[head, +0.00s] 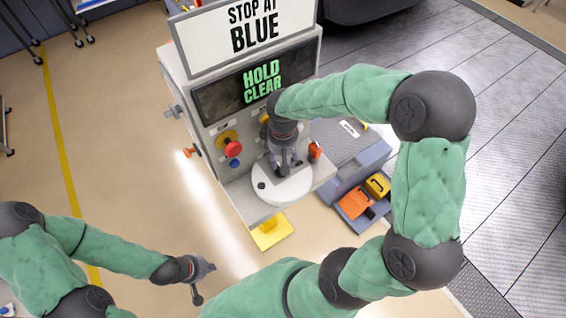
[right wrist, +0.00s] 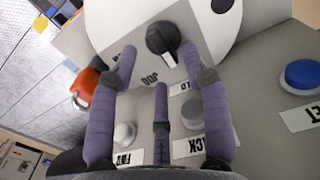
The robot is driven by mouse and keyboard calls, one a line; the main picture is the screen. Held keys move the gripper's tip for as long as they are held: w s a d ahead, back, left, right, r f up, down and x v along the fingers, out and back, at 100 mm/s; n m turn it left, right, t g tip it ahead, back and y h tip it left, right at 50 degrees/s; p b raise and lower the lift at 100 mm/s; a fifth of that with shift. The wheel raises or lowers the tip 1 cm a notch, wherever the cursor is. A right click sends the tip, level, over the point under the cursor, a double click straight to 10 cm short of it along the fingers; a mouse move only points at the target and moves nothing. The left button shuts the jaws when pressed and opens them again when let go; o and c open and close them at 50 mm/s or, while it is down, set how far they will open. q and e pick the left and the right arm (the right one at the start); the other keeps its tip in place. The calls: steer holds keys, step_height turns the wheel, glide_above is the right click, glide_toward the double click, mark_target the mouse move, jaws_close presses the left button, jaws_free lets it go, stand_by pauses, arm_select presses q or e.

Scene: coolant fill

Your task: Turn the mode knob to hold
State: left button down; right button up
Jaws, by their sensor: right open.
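The mode knob (right wrist: 161,39) is a round black knob with a white pointer mark, seen in the right wrist view. Its mark points toward the bottom and slightly right of the picture, near a partly hidden label ending in "LD" and right of a label that seems to end in "OP". My right gripper (right wrist: 160,62) is open, with purple fingers on either side of the knob and a third below it; contact cannot be told. In the head view it (head: 285,168) is at the machine's panel and covers the knob. My left gripper (head: 206,283) looks open and empty, low over the floor.
The machine's display (head: 262,81) reads "HOLD CLEAR", under a "STOP AT BLUE" sign (head: 255,25). An orange part (right wrist: 84,88) sits beside the fingers.

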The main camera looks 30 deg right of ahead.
step_height(320, 180, up, 9)
stand_by(0.3)
steer(key=shift+f, duration=0.15)
stand_by(0.4)
